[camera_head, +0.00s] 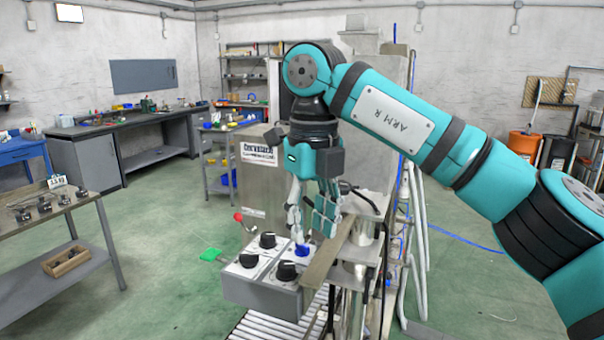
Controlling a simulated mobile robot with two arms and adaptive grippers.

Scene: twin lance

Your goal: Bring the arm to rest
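My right arm (394,112), teal with "ARM R" on it, comes in from the right and bends down at the elbow. My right gripper (312,234) points down over a grey control box (262,293). Its two fingers are spread apart and I see nothing held between them. A small blue knob (301,251) on the box's top is just below the fingertips. I cannot tell whether a finger touches it. Three black knobs (287,271) are also on the box. My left gripper is not in view.
The control box adjoins a metal machine (262,190) with a red-knobbed lever (238,217). Rollers (270,328) lie below. A table with small parts (45,208) stands at left, workbenches (120,128) behind. Green floor (165,240) between is mostly clear. An orange bin (523,145) stands at right.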

